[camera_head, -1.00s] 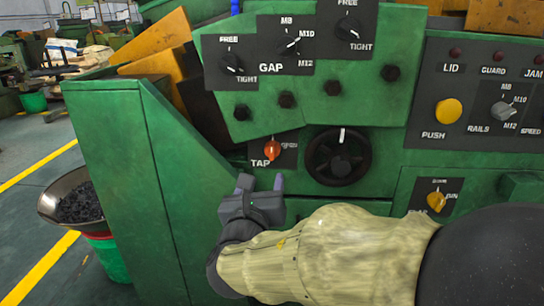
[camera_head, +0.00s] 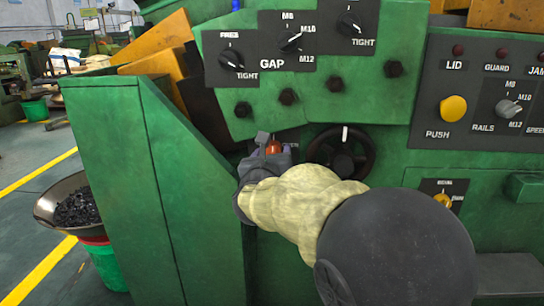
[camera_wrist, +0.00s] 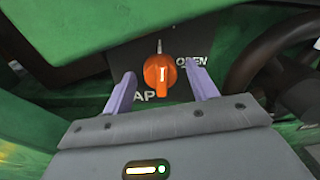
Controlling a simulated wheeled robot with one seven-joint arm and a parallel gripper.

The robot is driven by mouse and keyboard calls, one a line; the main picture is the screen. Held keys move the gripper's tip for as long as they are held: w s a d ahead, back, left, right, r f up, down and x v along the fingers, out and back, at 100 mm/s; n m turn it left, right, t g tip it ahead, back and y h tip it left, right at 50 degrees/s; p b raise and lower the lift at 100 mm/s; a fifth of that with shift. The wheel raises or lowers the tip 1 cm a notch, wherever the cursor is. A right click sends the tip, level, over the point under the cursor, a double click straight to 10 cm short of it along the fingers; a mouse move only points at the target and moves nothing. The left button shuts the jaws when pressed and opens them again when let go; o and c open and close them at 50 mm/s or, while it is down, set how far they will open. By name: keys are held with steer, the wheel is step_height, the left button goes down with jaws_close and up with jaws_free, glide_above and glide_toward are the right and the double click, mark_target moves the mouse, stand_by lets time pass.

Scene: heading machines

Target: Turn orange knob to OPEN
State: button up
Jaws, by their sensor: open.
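The orange knob (camera_wrist: 159,75) sits on a dark plate between my two fingers in the wrist view. Its white mark stands upright, below a light tick on the plate. The word OPEN (camera_wrist: 191,60) is printed to the knob's upper right, and part of another word, "AP", shows at its lower left. My gripper (camera_wrist: 161,84) is open, with one purple finger on each side of the knob and a gap visible on both sides. In the head view the knob (camera_head: 273,147) shows just beyond my gripper (camera_head: 268,150), which hides most of the plate.
A black handwheel (camera_head: 341,158) stands close to the right of the knob; it also looms at the right in the wrist view (camera_wrist: 262,55). Bolt heads (camera_head: 288,97) and the GAP panel (camera_head: 272,48) are above. A green machine wall (camera_head: 105,180) is at left.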

steer(key=shift+c, duration=0.2)
steer(key=c, duration=1)
steer(key=shift+o, duration=0.2)
steer(key=shift+f+m+b, duration=0.1)
steer(key=shift+m+b, duration=0.3)
steer(key=shift+b, duration=0.1)
steer(key=shift+d+m+g+y+b, duration=0.1)
steer(key=shift+m+g+y+b, duration=0.15)
steer(key=shift+m+b, duration=3.85)
steer(key=shift+m+g+y+b, duration=0.15)
steer(key=shift+m+y+b, duration=0.2)
steer(key=shift+m+b, duration=3.7)
